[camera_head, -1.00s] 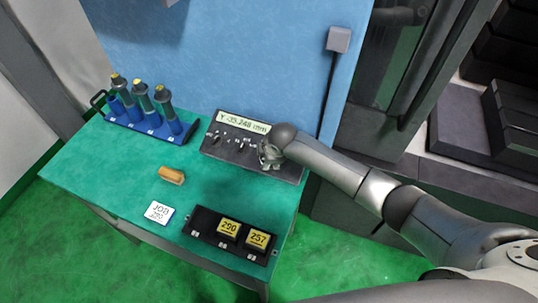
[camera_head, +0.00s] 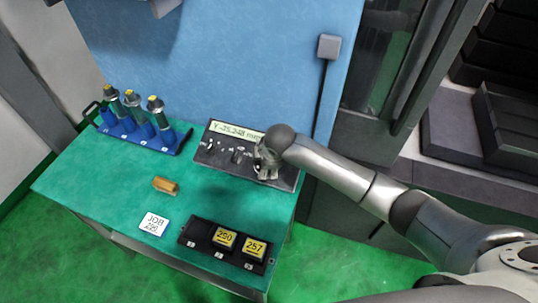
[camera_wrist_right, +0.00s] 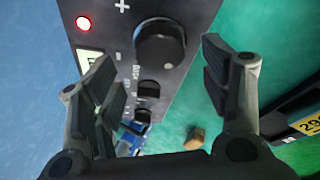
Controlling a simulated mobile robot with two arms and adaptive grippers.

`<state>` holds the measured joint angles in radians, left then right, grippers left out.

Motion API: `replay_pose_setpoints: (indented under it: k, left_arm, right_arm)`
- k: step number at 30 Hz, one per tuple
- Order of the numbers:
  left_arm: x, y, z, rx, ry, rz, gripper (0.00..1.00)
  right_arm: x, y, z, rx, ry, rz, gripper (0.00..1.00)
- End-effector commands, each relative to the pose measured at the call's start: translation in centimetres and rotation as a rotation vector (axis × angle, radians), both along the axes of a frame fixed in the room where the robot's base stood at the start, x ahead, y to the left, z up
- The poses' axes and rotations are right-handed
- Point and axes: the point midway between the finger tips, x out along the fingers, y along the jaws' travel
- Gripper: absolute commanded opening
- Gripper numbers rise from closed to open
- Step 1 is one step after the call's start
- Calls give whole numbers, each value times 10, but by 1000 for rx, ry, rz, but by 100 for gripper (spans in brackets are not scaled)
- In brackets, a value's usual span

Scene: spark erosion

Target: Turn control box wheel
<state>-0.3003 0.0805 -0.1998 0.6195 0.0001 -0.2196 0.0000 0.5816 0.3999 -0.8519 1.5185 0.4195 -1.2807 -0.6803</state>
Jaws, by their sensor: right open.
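The black control box (camera_head: 218,160) stands at the back right of the green table, with a lit display (camera_head: 237,133) reading about Y -35.248 mm. In the right wrist view, its round black wheel (camera_wrist_right: 160,45) lies between the fingers of my right gripper (camera_wrist_right: 158,62), with gaps on both sides. In the head view, my right gripper (camera_head: 267,163) is over the right end of the box and hides the wheel there. It is open and holds nothing. My left gripper is not in view.
A blue rack (camera_head: 160,146) with several holders stands at the back left. A brass-coloured block (camera_head: 165,185), a JOB card (camera_head: 153,224) and a black tray (camera_head: 200,232) with two yellow-labelled blocks lie in front. A red light (camera_wrist_right: 83,23) and smaller knobs (camera_wrist_right: 148,91) are near the wheel.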

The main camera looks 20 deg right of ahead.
Motion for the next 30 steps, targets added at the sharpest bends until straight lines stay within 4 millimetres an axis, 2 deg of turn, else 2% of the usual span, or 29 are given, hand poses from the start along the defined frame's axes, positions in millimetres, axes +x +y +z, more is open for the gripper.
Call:
replay_pose_setpoints:
  k: [6,12,18,30]
  left_arm:
    - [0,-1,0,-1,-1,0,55]
    - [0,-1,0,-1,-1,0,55]
    - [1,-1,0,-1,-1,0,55]
    - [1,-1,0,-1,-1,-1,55]
  right_arm:
    - [-17,-3,38,-1,-3,1,70]
    - [-28,-5,61,0,-2,0,70]
    - [-32,-5,68,-2,-1,-1,70]
    - [-32,-5,68,-1,-1,0,70]
